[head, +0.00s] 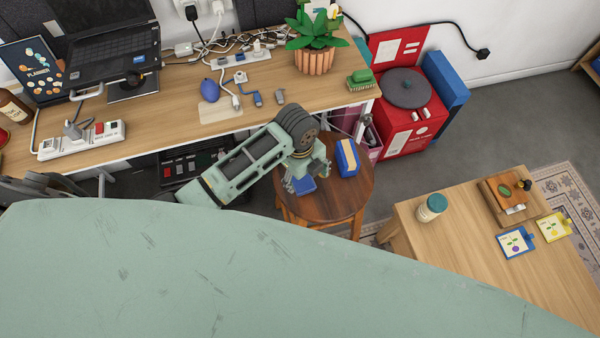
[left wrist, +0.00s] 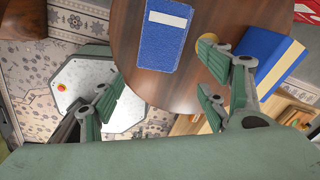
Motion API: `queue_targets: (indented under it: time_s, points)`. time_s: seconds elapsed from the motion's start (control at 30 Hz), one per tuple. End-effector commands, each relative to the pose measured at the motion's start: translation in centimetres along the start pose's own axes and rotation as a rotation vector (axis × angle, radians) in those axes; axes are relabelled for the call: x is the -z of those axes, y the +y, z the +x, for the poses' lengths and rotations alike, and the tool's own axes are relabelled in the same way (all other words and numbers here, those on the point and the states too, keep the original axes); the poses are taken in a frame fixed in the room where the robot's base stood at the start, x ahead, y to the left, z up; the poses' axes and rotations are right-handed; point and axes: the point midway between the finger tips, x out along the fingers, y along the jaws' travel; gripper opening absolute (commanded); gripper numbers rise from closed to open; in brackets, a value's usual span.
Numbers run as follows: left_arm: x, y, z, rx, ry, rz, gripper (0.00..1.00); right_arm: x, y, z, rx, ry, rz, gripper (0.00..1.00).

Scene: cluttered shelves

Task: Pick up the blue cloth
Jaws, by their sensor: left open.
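A flat blue rectangle with a white patch (left wrist: 163,45), which looks like the folded blue cloth, lies on the round wooden stool (left wrist: 135,50). In the head view, a blue piece of it (head: 304,185) shows at my left gripper (head: 300,176), which hides the rest. My left gripper (left wrist: 160,88) is open over the stool in the left wrist view. Its fingers are spread on either side, with nothing between them, and the cloth appears beyond the fingertips. I cannot tell the height gap. My right gripper is in neither view.
A blue and cream block (head: 347,158) stands on the stool close beside my gripper; it also shows in the left wrist view (left wrist: 270,58). The cluttered desk (head: 150,105) is behind. A low wooden table (head: 455,255) with a jar (head: 431,208) stands at right.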

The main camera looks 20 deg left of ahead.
Motion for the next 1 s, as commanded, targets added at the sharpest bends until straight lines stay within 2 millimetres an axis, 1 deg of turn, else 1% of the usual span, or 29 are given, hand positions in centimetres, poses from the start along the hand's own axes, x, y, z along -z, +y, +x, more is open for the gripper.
queue_targets:
  time_s: [0.03,0.1,0.2,0.27,0.57,0.73,0.8,0.9,1.0]
  points:
    - [-0.8,-0.8,-0.6,-0.018,-0.013,0.096,0.69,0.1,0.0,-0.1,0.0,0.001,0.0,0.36]
    - [-1.5,-1.3,-1.1,-0.042,-0.02,0.205,0.69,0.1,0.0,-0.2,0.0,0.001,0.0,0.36]
    - [-2.1,-1.6,-1.4,-0.064,-0.024,0.298,0.69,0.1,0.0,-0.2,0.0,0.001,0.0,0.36]
    - [-2.2,-1.7,-1.3,-0.071,-0.024,0.324,0.69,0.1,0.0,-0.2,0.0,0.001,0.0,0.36]
    - [-2.4,-1.2,1.7,-0.074,-0.022,0.332,0.69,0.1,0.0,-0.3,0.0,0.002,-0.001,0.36]
    - [-2.6,-0.5,4.2,-0.074,-0.021,0.331,0.69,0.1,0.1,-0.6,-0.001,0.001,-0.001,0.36]
    - [-2.7,-0.6,5.3,-0.073,-0.023,0.331,0.69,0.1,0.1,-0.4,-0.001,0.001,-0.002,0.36]
    - [-2.8,-0.5,6.0,-0.071,-0.024,0.331,0.69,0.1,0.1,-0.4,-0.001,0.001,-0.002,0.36]
    - [-2.8,-0.6,6.2,-0.069,-0.024,0.332,0.69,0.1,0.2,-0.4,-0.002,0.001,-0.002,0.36]
